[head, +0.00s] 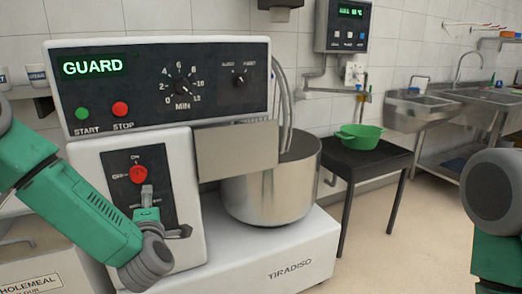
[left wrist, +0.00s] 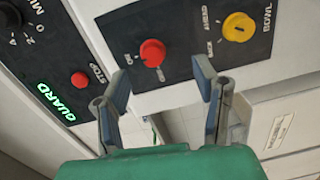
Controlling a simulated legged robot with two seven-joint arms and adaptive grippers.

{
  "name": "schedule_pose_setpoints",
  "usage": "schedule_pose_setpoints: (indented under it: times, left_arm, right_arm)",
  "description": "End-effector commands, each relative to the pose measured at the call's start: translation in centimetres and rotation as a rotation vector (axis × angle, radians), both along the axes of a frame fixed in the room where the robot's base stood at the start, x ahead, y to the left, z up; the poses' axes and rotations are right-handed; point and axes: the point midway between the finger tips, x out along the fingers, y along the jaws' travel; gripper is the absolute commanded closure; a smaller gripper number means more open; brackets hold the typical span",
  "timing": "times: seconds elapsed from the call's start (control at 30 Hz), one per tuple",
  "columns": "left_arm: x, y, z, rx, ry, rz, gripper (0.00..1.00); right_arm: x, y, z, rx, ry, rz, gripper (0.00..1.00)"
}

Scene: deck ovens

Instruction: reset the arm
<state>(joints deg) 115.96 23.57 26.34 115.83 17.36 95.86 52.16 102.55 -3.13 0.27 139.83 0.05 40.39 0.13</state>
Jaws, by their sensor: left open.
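My left gripper (head: 165,212) is in front of the lower switch panel of the mixer (head: 312,236) in the head view. In the left wrist view its two fingers (left wrist: 162,82) are spread apart with nothing between them. A red rotary knob (head: 138,174) sits on that panel, above the gripper. The knob also shows in the left wrist view (left wrist: 152,53), just beyond the fingertips. Whether a fingertip touches the panel I cannot tell. My right arm shows at the right edge of the head view, but its gripper is out of sight.
The mixer's display (head: 92,66) reads GUARD, above a green start button (head: 82,114) and red stop button (head: 120,109). A yellow knob (left wrist: 238,27) is near one finger. A steel bowl (head: 270,190) and a black table (head: 365,160) with a green bowl (head: 360,139) stand to the right.

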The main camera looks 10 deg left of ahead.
Motion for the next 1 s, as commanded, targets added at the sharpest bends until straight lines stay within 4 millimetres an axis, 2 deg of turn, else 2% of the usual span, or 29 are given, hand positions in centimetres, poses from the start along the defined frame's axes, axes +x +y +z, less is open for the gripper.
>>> schedule_pose_setpoints:
  times: [0.13, 0.27, 0.3, 0.37, 0.4, 0.47, 0.5, 0.6, 0.73, 0.8, 0.87, 1.0]
  left_arm:
    - [-2.8, -3.9, -6.8, 0.154, 0.272, -0.21, 0.45]
    - [-8.3, -7.4, -14.3, 0.352, 0.586, -0.477, 0.45]
    - [-10.5, -8.1, -16.4, 0.412, 0.679, -0.562, 0.45]
    - [-14.1, -8.9, -19.3, 0.5, 0.815, -0.692, 0.45]
    - [-16.6, -9.2, -20.9, 0.557, 0.901, -0.779, 0.45]
    - [-20.7, -9.3, -23.1, 0.638, 1.028, -0.914, 0.45]
    - [-23.3, -9.2, -24.2, 0.69, 1.106, -1.003, 0.45]
    - [-29.5, -8.4, -26.0, 0.793, 1.274, -1.208, 0.45]
    - [-35.3, -7.1, -26.7, 0.877, 1.42, -1.407, 0.45]
    - [-37.1, -6.6, -26.7, 0.9, 1.466, -1.473, 0.45]
    - [-38.1, -6.3, -26.7, 0.912, 1.488, -1.51, 0.45]
    - [-38.7, -6.2, -26.7, 0.919, 1.502, -1.533, 0.45]
  right_arm:
    - [0.0, 0.0, 0.3, 0.0, 0.001, 0.0, 0.6]
    - [0.0, 0.0, 0.6, 0.0, 0.001, 0.0, 0.6]
    - [0.0, 0.0, 0.6, 0.0, 0.001, 0.0, 0.6]
    - [0.0, 0.0, 0.8, 0.0, 0.001, 0.0, 0.6]
    - [0.0, 0.0, 0.8, 0.0, 0.001, 0.0, 0.6]
    - [0.0, 0.0, 1.0, 0.0, 0.001, 0.0, 0.6]
    - [0.0, 0.0, 1.0, 0.0, 0.001, 0.0, 0.6]
    - [0.0, 0.0, 1.2, 0.0, 0.001, 0.0, 0.6]
    - [0.0, 0.0, 1.3, 0.0, 0.001, 0.0, 0.6]
    - [0.0, 0.0, 1.4, 0.0, 0.001, 0.0, 0.6]
    - [0.0, 0.0, 1.4, 0.0, 0.001, 0.0, 0.6]
    - [0.0, 0.0, 1.4, 0.0, 0.001, 0.0, 0.6]
